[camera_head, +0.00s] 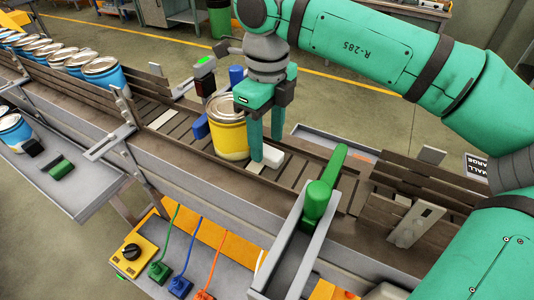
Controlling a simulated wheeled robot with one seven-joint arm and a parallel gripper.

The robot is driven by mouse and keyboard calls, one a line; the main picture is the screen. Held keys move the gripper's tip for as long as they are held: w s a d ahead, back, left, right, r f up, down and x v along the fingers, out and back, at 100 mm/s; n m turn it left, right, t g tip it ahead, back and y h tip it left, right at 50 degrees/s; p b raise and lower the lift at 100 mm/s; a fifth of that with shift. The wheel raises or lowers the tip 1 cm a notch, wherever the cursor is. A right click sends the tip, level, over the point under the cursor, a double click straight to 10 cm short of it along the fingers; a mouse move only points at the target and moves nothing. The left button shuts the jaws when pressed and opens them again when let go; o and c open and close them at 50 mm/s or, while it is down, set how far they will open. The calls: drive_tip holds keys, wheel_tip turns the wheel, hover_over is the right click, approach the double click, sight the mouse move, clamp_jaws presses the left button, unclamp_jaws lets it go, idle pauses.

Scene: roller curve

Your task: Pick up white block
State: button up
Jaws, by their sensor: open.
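A small white block (270,162) lies on the dark slats of the conveyor, just right of a yellow can. My gripper (267,149) points down over the conveyor with its two green fingers apart. The near fingertip is at the block's left end and partly covers it. I cannot tell whether the finger touches the block. Nothing shows held between the fingers.
The yellow can (228,132) stands close left of my gripper, with a blue block (200,128) beside it. A green lever (324,187) rises at the right. Blue cans (103,72) line the conveyor at the upper left. Slats right of the block are bare.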

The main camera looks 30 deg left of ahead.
wheel_tip(320, 180, down, 2)
drive_tip(key=c, duration=1.2)
drive_tip(key=shift+o, duration=0.2)
drive_tip(key=shift+d+r, duration=0.1)
